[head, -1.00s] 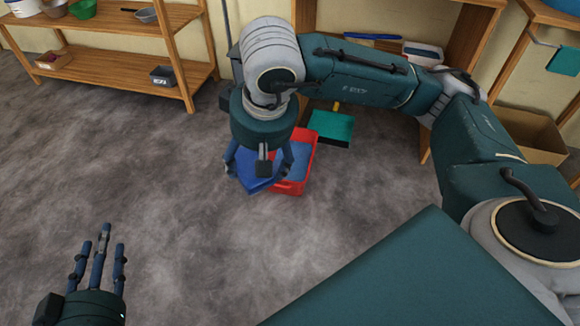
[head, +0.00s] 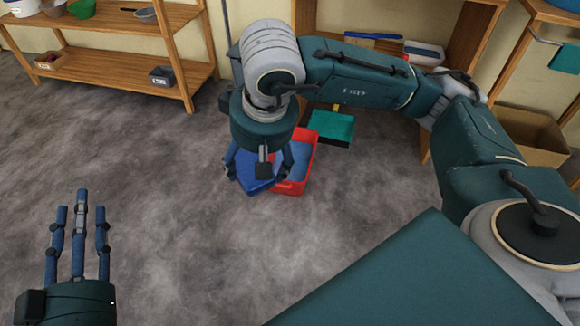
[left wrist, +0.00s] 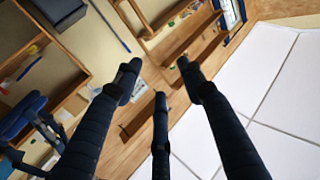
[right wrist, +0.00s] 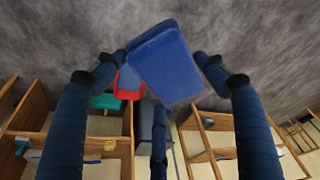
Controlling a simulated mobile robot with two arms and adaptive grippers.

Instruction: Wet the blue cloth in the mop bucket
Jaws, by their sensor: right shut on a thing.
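The blue cloth (head: 257,185) looks like a folded pad. My right gripper (head: 260,165) is shut on it, just left of the red mop bucket. The cloth (right wrist: 165,65) also shows between the fingers in the right wrist view. The red mop bucket (head: 303,150) stands on the floor with blue inside it. The cloth and gripper cover its left part, and I cannot tell whether the cloth touches its rim. The bucket (right wrist: 123,93) is partly hidden behind the cloth in the right wrist view. My left gripper (head: 80,205) is open and empty at the lower left.
A wooden shelf (head: 110,75) with bowls and small bins stands at the back left. A teal dustpan (head: 331,127) lies behind the bucket by a wooden unit. A cardboard box (head: 530,140) is at the right. The grey floor (head: 190,220) left of the bucket is clear.

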